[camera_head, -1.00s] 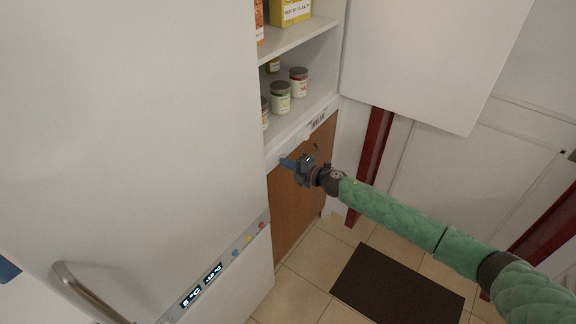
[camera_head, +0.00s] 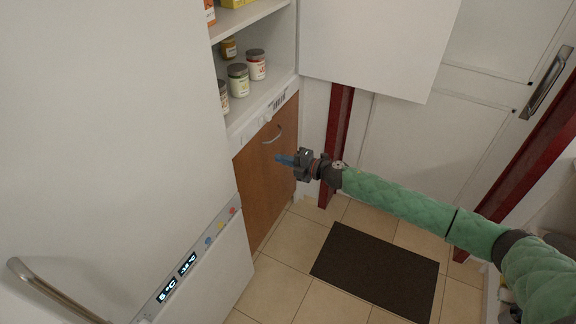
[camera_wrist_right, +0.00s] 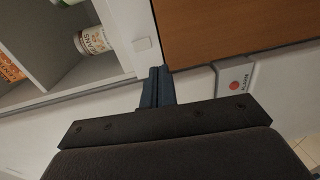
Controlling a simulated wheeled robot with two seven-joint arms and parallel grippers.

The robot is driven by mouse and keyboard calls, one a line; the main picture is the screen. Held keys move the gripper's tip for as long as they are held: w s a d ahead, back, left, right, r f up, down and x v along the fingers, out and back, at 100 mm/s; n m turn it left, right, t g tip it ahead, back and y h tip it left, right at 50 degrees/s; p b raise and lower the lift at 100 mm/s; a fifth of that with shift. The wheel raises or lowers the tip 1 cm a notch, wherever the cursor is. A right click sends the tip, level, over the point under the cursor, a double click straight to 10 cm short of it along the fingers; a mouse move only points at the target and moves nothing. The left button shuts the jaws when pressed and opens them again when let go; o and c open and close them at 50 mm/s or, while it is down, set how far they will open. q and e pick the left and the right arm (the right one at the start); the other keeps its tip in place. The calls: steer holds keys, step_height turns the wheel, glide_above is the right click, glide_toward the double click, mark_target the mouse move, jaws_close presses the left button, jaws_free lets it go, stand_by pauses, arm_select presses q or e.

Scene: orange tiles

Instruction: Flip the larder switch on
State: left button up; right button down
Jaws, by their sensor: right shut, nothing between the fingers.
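My right gripper (camera_head: 281,159) is shut and empty, its blue fingers pointing left in front of the wooden door (camera_head: 262,165) below the open shelves. In the right wrist view its fingers (camera_wrist_right: 157,88) are together beside the white shelf edge. A small white square piece (camera_wrist_right: 142,44) sits on that edge; I cannot tell whether it is the larder switch or its state. A small white piece (camera_head: 266,117) also shows on the strip in the head view. A pale box with a red dot and small lettering (camera_wrist_right: 237,87) shows right of the fingers. My left gripper is out of view.
A tall white fridge (camera_head: 110,130) with a lit display (camera_head: 180,277) and a handle (camera_head: 45,290) stands at left. Jars (camera_head: 238,80) stand on the shelf. A white open door panel (camera_head: 375,45) hangs above. A dark mat (camera_head: 375,270) lies on the clear tiled floor.

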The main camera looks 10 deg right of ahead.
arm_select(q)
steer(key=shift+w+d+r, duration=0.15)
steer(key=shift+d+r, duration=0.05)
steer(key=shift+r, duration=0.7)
